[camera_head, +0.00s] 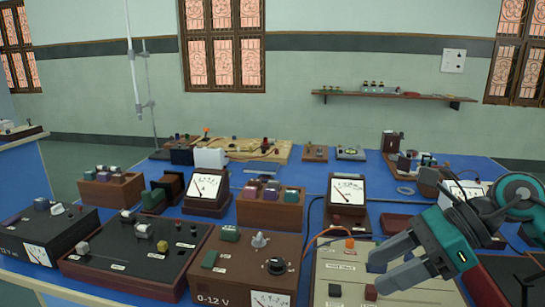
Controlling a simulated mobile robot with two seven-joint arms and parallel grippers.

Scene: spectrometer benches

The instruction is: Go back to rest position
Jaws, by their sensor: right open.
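My right gripper (385,268) comes in from the right in the head view. It hangs over the pale panel box (330,268) at the front of the blue bench (240,178). Its two grey fingers point left and stand apart, with nothing seen between them. I cannot tell whether the fingers touch the panel. The gripper hides the right part of that panel. My left gripper is not in this view.
A brown 0-12 V supply box (232,262), a brown control box (135,248) and a black meter box (45,235) line the front edge. Dial meters (347,190) and wooden blocks (270,207) stand behind. A wall shelf (390,95) is at the back.

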